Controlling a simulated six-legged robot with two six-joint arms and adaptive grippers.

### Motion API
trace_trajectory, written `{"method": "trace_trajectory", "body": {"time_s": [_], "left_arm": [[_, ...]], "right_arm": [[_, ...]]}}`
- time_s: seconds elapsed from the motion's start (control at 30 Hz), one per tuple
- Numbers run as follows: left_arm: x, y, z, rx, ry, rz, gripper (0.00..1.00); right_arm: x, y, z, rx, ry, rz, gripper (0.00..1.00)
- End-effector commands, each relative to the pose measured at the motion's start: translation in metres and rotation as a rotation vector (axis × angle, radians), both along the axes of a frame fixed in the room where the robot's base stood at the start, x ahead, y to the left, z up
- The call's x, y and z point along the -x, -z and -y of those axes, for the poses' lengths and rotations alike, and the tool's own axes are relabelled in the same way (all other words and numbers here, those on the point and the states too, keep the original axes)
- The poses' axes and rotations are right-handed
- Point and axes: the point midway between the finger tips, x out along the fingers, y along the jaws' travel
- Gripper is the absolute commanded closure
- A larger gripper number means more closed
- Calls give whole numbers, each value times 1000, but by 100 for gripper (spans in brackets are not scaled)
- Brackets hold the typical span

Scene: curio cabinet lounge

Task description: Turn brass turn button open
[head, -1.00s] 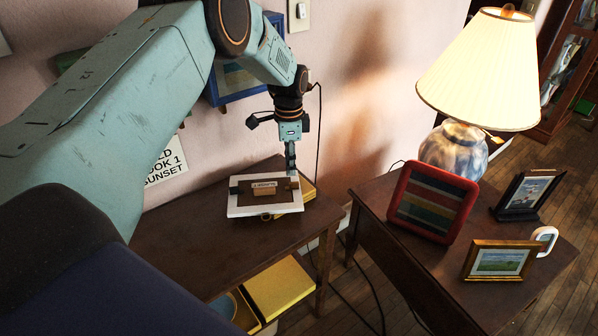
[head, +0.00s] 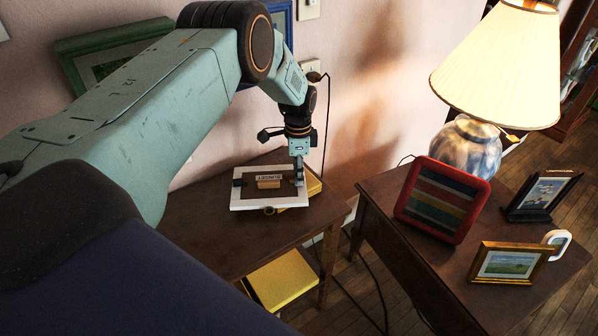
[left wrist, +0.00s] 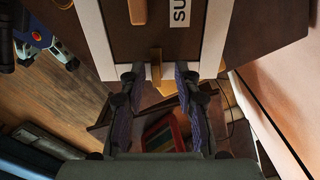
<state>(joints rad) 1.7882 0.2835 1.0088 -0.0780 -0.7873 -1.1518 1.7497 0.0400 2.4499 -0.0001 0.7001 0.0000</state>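A white-edged picture frame (head: 240,203) lies back-up on the brown desk, with a dark brown back, a label and a tan block (head: 268,184). My left gripper (head: 299,180) points down at the frame's right side. In the left wrist view the frame's white edge (left wrist: 215,40) crosses the top. A small upright brass piece, seemingly the turn button (left wrist: 156,66), shows at that edge, between the tips of my open left gripper (left wrist: 157,74). A gap shows on both sides of it; contact is unclear. My right gripper is not seen.
A yellow item (head: 314,184) lies under the frame's right side. A side table (head: 400,225) at right holds a lamp (head: 466,147), a red frame (head: 409,207) and smaller frames. A gap with a cable separates it from the desk. The wall (head: 350,60) is close behind.

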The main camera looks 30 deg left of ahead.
Motion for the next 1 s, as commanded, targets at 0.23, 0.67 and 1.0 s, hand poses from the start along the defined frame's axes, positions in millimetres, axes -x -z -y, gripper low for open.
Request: {"method": "trace_trajectory", "body": {"time_s": [0.23, 0.67, 1.0], "left_arm": [[-2, 1, 0, 0, 1, 0, 68], [-3, 1, 0, -1, 1, 1, 100], [-3, 0, 0, -1, -1, 1, 100]], "right_arm": [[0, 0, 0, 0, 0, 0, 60], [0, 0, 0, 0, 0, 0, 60], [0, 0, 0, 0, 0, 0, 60]]}}
